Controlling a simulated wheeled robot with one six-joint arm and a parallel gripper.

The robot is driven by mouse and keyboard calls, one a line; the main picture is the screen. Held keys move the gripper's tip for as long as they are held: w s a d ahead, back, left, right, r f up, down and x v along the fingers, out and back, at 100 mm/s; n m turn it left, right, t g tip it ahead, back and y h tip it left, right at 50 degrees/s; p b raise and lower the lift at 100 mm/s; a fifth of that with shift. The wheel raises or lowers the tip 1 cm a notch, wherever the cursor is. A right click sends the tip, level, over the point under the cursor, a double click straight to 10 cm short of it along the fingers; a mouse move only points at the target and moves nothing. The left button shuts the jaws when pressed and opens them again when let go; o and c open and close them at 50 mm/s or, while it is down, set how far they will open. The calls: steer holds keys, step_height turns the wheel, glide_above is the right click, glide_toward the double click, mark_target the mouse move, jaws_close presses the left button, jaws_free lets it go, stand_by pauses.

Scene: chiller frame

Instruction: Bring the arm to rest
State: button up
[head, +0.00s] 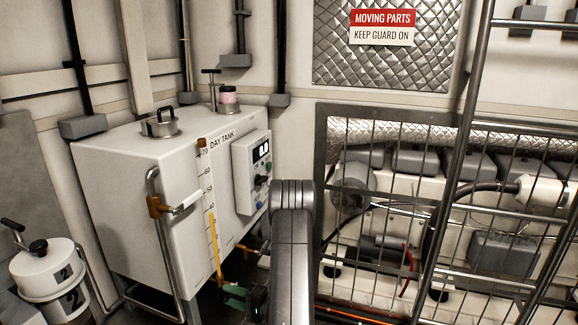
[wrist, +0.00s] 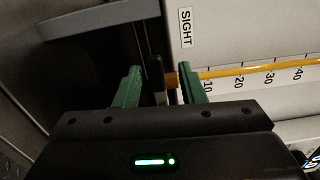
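My gripper (head: 236,297) is low in front of the white day tank (head: 125,190) in the head view, partly hidden by my arm. In the wrist view my gripper (wrist: 160,84) shows two green fingers standing apart, with no object clearly held. A brass fitting (wrist: 172,80) at the lower end of the yellow sight gauge (wrist: 240,70) shows beyond the fingers, near the right one. I cannot tell how far it is from the fingertips. The sight gauge (head: 210,215) also runs up the tank front in the head view.
A control box (head: 250,170) is on the tank's right side. A mesh guard (head: 350,200) and ladder rail (head: 455,160) are on the right. A numbered white canister (head: 45,270) sits lower left.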

steer(key=x, duration=0.2)
steer(key=shift+w+a, duration=0.1)
steer(key=shift+a, duration=0.3)
steer(key=shift+w+a+f+n+b, duration=0.1)
steer(key=shift+a+f+n+b, duration=0.15)
steer(key=shift+b, duration=0.25)
steer(key=shift+d+f+n+b, duration=0.1)
steer(key=shift+f+n+b, duration=0.1)
steer(key=shift+n+b, duration=0.5)
steer(key=shift+d+f+n+b, duration=0.1)
steer(key=shift+f+n+b, duration=0.2)
steer(key=shift+n, duration=0.55)
steer(key=shift+r, duration=0.1)
